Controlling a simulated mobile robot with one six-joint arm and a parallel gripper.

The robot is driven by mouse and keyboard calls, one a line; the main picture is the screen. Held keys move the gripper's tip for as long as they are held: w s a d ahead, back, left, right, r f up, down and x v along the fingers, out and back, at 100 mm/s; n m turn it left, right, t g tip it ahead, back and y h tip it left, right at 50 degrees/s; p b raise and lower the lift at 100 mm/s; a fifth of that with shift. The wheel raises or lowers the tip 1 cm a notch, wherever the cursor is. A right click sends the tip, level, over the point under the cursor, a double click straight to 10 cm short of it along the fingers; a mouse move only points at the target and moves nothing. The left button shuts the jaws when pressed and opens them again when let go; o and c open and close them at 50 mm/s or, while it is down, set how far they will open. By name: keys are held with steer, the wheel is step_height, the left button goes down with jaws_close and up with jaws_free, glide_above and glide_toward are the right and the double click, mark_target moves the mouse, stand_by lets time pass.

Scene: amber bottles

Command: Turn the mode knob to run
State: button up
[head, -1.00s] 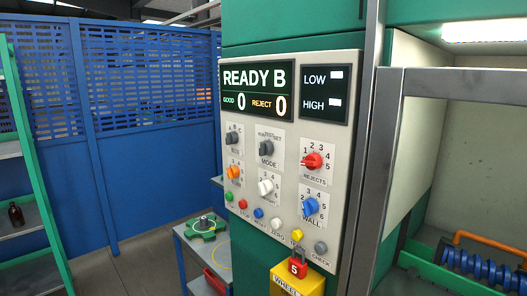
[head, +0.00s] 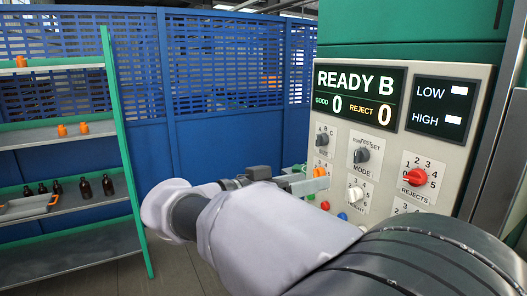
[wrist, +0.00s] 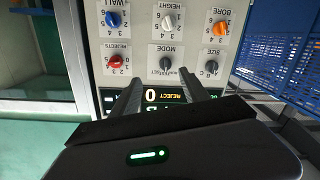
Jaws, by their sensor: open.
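The mode knob (head: 362,155) is dark grey and sits on the pale control panel (head: 478,95), under the display, with a small lettered scale above it. I cannot read clearly where it points. In the wrist view, where the panel is upside down, the mode knob (wrist: 166,63) shows beyond and between the finger ends. My gripper (head: 310,184) is in front of the panel's lower left, seen from the side. In the wrist view my gripper (wrist: 165,88) is open, its fingers apart and empty, with no visible contact with the knob.
The red rejects knob (head: 415,177), the dark size knob (head: 322,139) and the orange bore knob (head: 320,171) are close around. The display (head: 360,93) reads READY B. A metal post (head: 495,165) stands at the right. A shelf (head: 65,135) with bottles is at the left.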

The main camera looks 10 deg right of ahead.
mark_target(356, 156)
steer(key=shift+m+t+h, duration=0.3)
steer(key=b+x, duration=0.1)
steer(key=x, duration=0.4)
steer(key=r+x, duration=0.1)
steer(key=x, duration=0.5)
steer(key=w+b+x, duration=0.1)
steer(key=x, duration=0.4)
steer(key=shift+w+r+b, duration=0.2)
steer(key=shift+b, duration=0.1)
jaws_close()
